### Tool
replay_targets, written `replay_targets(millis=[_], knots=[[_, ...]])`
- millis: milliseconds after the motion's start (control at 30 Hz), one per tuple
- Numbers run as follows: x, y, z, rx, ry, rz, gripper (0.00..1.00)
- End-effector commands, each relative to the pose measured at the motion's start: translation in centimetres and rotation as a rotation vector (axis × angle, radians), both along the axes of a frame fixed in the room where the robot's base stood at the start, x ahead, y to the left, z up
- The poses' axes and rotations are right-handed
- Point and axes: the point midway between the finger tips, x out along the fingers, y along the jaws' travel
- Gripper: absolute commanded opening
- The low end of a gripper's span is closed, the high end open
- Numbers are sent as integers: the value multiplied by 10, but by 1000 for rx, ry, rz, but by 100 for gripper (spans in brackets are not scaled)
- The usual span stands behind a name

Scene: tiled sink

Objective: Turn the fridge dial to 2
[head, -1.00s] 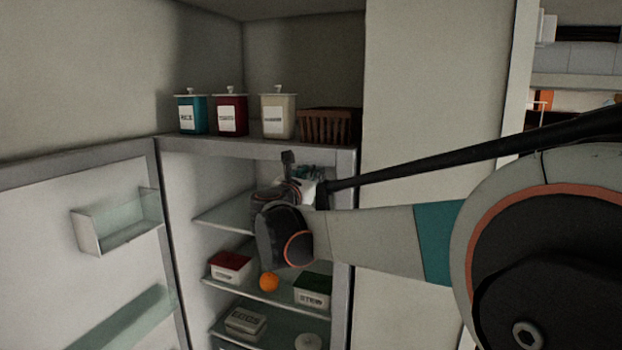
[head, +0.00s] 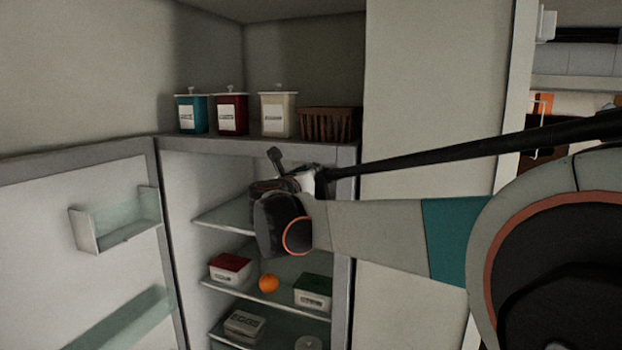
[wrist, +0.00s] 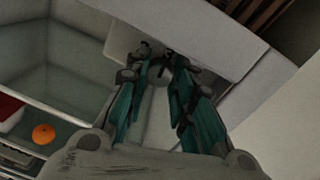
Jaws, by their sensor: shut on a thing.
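The open fridge (head: 345,245) stands in the middle of the head view, its door (head: 60,240) swung out to the left. The numbers on the dial cannot be read. In the head view my wrist hides the fingers and the dial.
Fridge shelves below hold a red-lidded box (head: 230,267), an orange (head: 268,283), a green-lidded box (head: 313,291) and an egg box (head: 244,324). Canisters (head: 278,114) and a brown basket (head: 329,124) stand on top. A door bin (head: 115,222) is at left.

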Motion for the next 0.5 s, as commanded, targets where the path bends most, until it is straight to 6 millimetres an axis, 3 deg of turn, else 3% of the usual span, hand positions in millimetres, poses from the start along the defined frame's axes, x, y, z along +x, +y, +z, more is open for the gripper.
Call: replay_targets(millis=[100, 133, 200, 233, 500], knots=[[0, 1, 1, 0, -1, 1, 0], [0, 1, 1, 0, -1, 1, 25], [0, 1, 1, 0, -1, 1, 41], [0, 1, 1, 0, -1, 1, 44], [0, 0, 1, 2, -1, 1, 44]])
